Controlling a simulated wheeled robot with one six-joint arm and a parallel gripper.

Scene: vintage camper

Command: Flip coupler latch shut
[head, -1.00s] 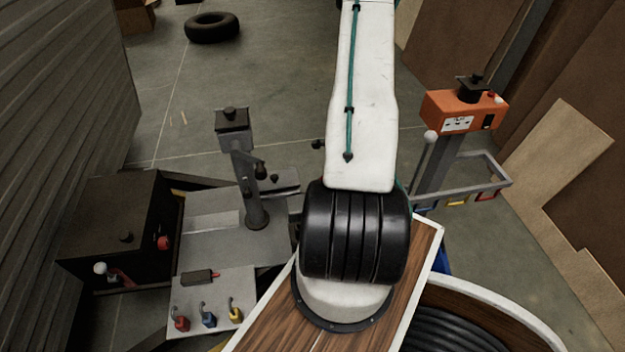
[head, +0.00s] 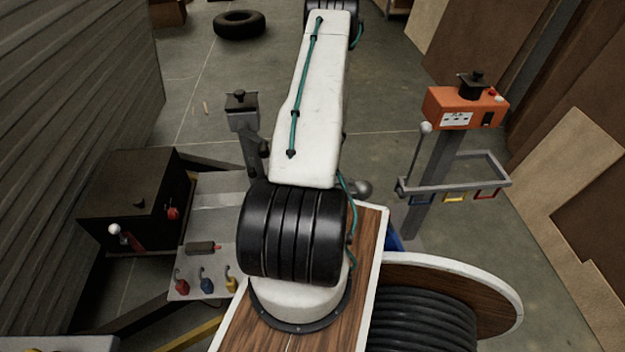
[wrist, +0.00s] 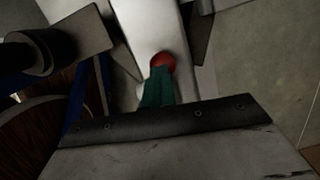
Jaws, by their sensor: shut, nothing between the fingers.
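In the wrist view, a red rounded knob (wrist: 162,63) sits on a pale grey metal part (wrist: 154,30), which looks like the coupler with its latch; I cannot tell the latch's angle. My gripper (wrist: 160,75), with green fingers pressed together, is right at the knob, overlapping its lower edge; I cannot tell if they touch. In the head view my arm hides the gripper and the latch. A grey ball (head: 362,188) shows just right of my arm.
A black box (head: 130,195) and a plate with coloured hooks (head: 205,285) stand at left. A post with an orange socket box (head: 462,108) and a grey rack (head: 480,182) stand at right. A tyre (head: 240,25) lies on open floor behind.

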